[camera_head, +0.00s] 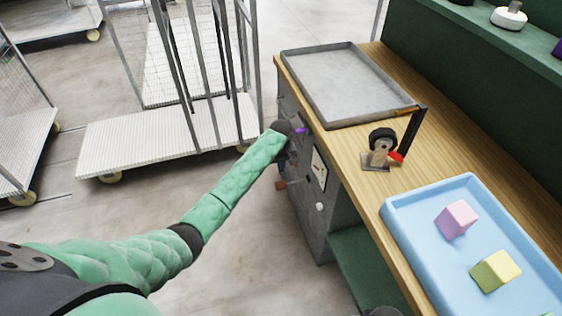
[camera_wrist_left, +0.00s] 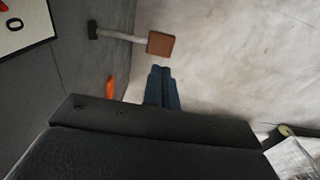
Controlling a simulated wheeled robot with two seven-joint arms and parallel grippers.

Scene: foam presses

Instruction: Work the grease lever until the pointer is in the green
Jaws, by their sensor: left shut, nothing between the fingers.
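The gauge (camera_head: 318,168) is a pale plate on the grey cabinet's side. A corner of it with a "0" and a red mark shows in the left wrist view (camera_wrist_left: 24,24). Its pointer is too small or cut off to read. A grey lever with a brown square pad (camera_wrist_left: 161,44) sticks out from the cabinet side; the pad also shows in the head view (camera_head: 281,185). I cannot tell for sure that it is the grease lever. My left gripper (camera_wrist_left: 162,70) is shut and empty, its blue-grey fingertips close to the pad, apart from it in the picture. My right gripper is not in view.
An orange part (camera_wrist_left: 110,88) sits on the cabinet side, and a white knob (camera_head: 320,206) is lower down. The wooden bench (camera_head: 345,150) carries a grey tray (camera_head: 352,118) and a blue tray (camera_head: 398,215) with blocks. A wheeled cart (camera_head: 165,140) stands left; floor between is clear.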

